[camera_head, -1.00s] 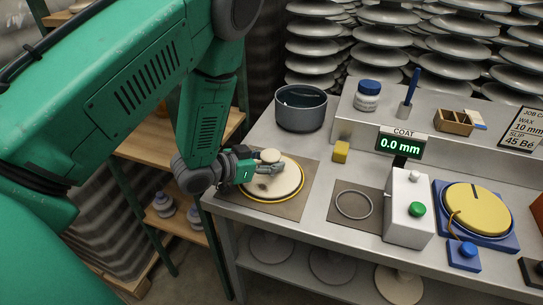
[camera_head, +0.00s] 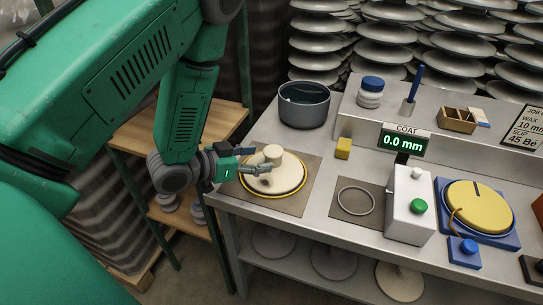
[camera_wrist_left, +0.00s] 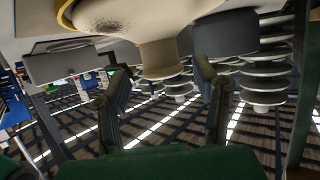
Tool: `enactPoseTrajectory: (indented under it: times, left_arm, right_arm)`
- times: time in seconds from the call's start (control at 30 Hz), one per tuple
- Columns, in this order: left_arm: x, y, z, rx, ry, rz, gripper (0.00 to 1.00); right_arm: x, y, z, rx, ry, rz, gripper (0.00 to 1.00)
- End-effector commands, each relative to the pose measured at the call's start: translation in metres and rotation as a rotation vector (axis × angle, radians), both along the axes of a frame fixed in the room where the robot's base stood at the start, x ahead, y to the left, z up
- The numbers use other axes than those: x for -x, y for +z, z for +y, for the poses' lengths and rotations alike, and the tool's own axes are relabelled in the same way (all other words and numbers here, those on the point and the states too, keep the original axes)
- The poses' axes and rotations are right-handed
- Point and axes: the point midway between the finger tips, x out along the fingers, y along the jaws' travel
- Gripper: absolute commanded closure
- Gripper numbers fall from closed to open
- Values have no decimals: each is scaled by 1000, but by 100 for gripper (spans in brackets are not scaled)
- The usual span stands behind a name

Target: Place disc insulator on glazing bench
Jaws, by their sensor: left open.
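The cream disc insulator (camera_head: 289,177) sits on the bench's left mat, inside a yellow ring, with its round knob (camera_head: 273,152) up. My left gripper (camera_head: 268,168) is at the disc's left side, low by the knob, and looks empty. In the left wrist view my two fingers are spread apart (camera_wrist_left: 160,92), with the insulator's knob (camera_wrist_left: 158,62) between and beyond their tips. The glazing bench (camera_head: 322,213) is the grey metal table. My right gripper is not in view.
A dark pot (camera_head: 303,105) stands behind the disc. A yellow block (camera_head: 343,148), a thin ring (camera_head: 355,200) on a second mat, a white coat gauge box (camera_head: 408,205) and a yellow round pad (camera_head: 478,207) on a blue base lie to the right.

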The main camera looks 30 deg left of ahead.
Motion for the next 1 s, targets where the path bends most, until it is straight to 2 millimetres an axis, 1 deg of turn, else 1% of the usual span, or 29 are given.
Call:
enactPoseTrajectory:
  times: [0.03,0.2,0.3,0.4,0.53,1.0]
  left_arm:
    - [10,5,4,4,5,3,45]
    - [38,16,16,2,4,1,45]
    - [49,20,20,1,2,1,45]
    - [55,22,22,2,1,1,45]
    - [58,23,23,1,-1,0,45]
    - [57,23,22,1,-1,0,45]
  right_arm:
    - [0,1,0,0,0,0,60]
    - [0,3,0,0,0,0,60]
    - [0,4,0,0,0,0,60]
    - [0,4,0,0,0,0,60]
    - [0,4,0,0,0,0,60]
    - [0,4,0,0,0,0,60]
